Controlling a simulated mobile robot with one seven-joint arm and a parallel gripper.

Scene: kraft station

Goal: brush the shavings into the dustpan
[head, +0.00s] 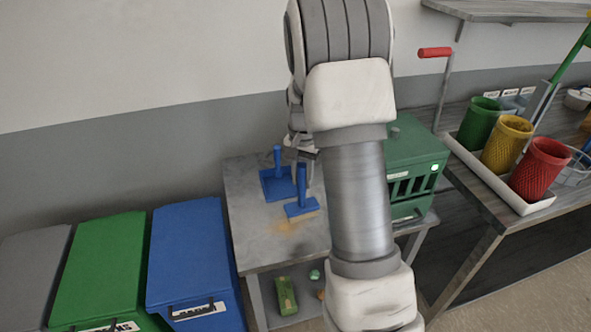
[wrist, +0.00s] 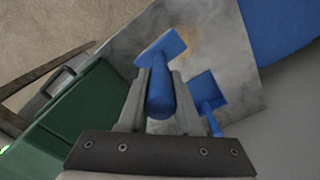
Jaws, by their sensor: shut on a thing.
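My gripper (wrist: 160,90) is shut on the upright handle of the blue brush (head: 301,207), whose block has a tan bristle edge below. The brush head (wrist: 158,49) also shows in the wrist view, beyond my fingers. The blue dustpan (head: 270,187) lies on the grey table behind the brush, its handle standing up; in the wrist view the dustpan (wrist: 203,86) is to the right of my gripper. The tan shavings (head: 284,227) lie scattered on the table in front of the brush. I cannot tell whether the bristles touch the table.
A green machine (head: 413,150) stands at the right of the table (head: 262,250). Blue (head: 190,250), green (head: 98,265) and grey (head: 30,270) bins stand at the left. A bench at the right holds a white tray (head: 490,180) of coloured cups. My arm hides part of the table.

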